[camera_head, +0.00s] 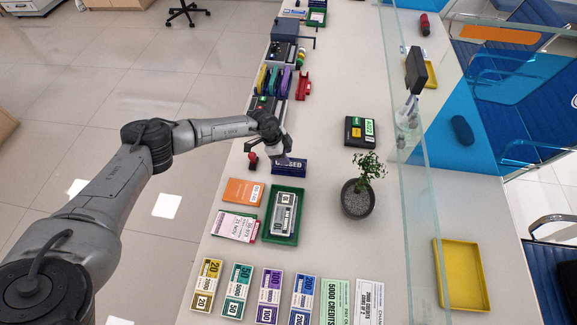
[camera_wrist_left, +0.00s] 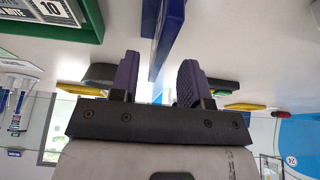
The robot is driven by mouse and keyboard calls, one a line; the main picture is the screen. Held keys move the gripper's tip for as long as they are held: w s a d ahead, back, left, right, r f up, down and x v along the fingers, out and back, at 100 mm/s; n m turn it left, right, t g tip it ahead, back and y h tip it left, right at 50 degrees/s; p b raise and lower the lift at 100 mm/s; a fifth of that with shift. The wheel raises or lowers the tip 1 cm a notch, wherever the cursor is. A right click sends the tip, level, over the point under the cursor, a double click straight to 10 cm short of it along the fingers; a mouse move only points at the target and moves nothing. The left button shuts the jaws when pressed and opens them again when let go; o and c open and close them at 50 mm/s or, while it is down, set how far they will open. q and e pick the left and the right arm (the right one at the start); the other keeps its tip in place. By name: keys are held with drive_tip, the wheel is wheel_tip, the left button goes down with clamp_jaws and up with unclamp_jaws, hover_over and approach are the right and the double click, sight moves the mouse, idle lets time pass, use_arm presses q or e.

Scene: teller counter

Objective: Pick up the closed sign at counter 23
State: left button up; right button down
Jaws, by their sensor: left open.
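The closed sign (camera_head: 290,169) is a small blue upright plate with white lettering on the counter, in the middle of the head view. Part of its lettering is hidden by my left gripper (camera_head: 285,158), which is at its top edge. In the left wrist view the blue sign (camera_wrist_left: 169,40) shows edge-on, in line with the gap between the two dark fingers of my left gripper (camera_wrist_left: 158,78). The fingers are apart. I cannot tell whether either finger touches the sign. My right gripper is in neither view.
A green tray (camera_head: 273,238) with a banknote stack and an orange booklet (camera_head: 243,192) lie just in front of the sign. A red-topped stamp (camera_head: 253,160) stands left of it. A potted plant (camera_head: 357,199) and a black device (camera_head: 360,131) are to the right, before the glass screen.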

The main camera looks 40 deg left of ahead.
sight(289, 169)
use_arm(q)
drive_tip(key=x, duration=0.3)
drive_tip(key=shift+d+f+b, duration=0.1)
drive_tip(key=shift+d+b, duration=0.05)
drive_tip(key=shift+b, duration=0.2)
drive_tip(key=shift+f, duration=0.1)
drive_tip(key=shift+f+p, duration=0.25)
drive_tip(key=shift+p, duration=0.05)
idle(0.4)
drive_tip(key=shift+c, duration=0.3)
clamp_jaws()
